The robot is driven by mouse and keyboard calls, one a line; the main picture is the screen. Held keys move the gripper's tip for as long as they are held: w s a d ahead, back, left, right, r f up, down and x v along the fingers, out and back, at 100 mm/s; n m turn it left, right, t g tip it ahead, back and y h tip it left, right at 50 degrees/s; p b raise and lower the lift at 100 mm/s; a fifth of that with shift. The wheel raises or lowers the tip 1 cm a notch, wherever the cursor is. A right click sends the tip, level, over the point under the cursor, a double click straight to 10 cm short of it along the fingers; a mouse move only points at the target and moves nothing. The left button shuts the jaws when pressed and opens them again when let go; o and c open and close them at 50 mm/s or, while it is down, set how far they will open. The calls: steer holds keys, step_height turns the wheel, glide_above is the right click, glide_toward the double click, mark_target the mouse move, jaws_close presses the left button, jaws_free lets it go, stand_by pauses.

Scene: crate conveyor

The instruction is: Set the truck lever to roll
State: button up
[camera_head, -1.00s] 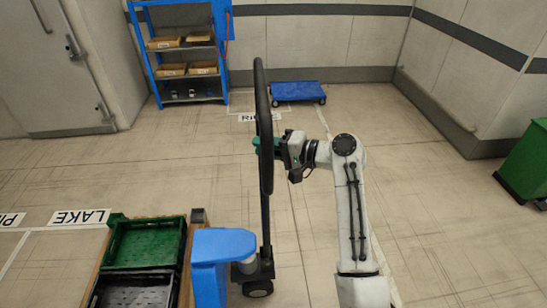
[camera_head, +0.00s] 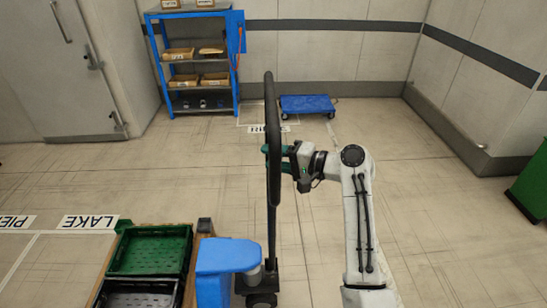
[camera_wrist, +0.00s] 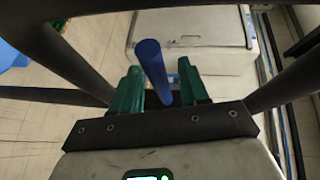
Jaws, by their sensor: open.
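The truck's black handle loop (camera_head: 272,120) stands upright on a dark mast, seen almost edge-on in the head view. A wheel (camera_head: 261,299) shows at its foot. In the wrist view, the black handle frame (camera_wrist: 65,60) surrounds the fingers. A blue lever (camera_wrist: 152,65) extends between the two green fingers there. My gripper (camera_wrist: 158,72) is open around it, with a gap visible on the right; contact on the left is unclear. In the head view, my gripper (camera_head: 276,149) is at the loop, which hides part of its fingers and the lever.
A blue block-like body (camera_head: 225,256) stands left of the mast. A green crate (camera_head: 150,229) and a black crate (camera_head: 140,286) are beside it. A blue shelf (camera_head: 237,60) and a low blue cart (camera_head: 306,104) stand at the back. A green bin (camera_head: 530,188) is at right; floor between is clear.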

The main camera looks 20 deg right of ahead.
steer(key=b+v, duration=0.2)
steer(key=v, duration=0.8)
steer(key=shift+s+d, duration=0.2)
